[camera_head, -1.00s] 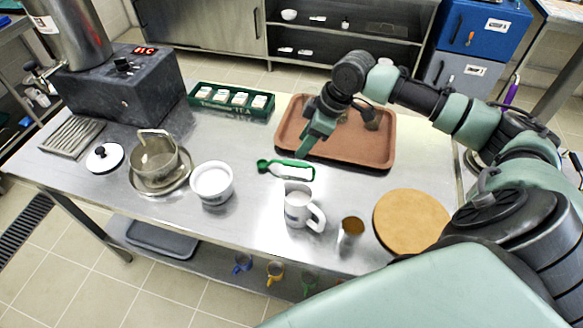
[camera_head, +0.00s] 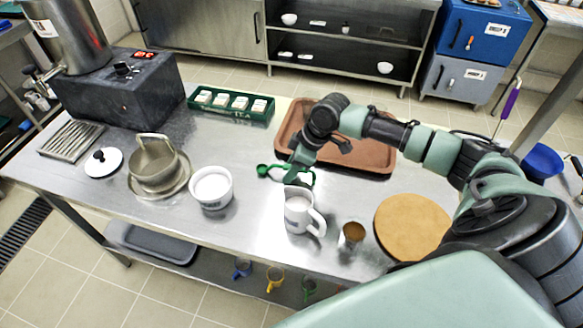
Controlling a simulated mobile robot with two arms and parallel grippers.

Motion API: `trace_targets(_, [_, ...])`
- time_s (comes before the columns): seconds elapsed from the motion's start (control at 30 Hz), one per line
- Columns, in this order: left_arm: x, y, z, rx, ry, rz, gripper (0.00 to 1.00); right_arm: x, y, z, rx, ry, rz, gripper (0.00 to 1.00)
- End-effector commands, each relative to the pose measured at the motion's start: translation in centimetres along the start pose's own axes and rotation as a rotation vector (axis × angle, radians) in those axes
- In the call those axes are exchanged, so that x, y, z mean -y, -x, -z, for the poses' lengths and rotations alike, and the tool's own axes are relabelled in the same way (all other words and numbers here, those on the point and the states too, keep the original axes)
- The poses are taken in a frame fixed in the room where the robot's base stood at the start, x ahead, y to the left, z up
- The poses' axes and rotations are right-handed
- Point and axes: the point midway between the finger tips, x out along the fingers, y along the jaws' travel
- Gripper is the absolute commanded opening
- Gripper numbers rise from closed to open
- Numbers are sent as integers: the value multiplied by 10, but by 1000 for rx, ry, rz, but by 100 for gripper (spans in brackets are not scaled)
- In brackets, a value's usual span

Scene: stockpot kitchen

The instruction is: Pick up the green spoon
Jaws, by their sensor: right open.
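The green spoon (camera_head: 264,170) lies on the steel table, between the brown tray and the white mug. Its round end shows at the left, and its handle runs right, partly hidden behind my gripper. My right gripper (camera_head: 292,178) is open, pointing down over the spoon's handle. I cannot tell whether its fingers touch the spoon. My left gripper is not in view.
A white mug (camera_head: 299,214) stands close in front of my right gripper. The brown tray (camera_head: 378,158) lies just behind. A white bowl (camera_head: 211,188), a small metal cup (camera_head: 351,235) and a round wooden board (camera_head: 412,226) stand nearby.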

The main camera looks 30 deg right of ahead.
Motion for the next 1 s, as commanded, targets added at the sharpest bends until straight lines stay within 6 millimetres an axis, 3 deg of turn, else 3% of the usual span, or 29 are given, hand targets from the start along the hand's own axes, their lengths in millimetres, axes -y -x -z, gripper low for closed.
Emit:
trace_targets(0.17, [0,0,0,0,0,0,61,0,0,0,0,0,0,41])
trace_targets(0.3, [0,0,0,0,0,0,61,0,0,0,1,0,1,2])
trace_targets(0.33, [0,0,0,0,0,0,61,0,0,0,1,0,1,0])
trace_targets(1.0, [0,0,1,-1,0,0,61,0,0,0,1,0,1,0])
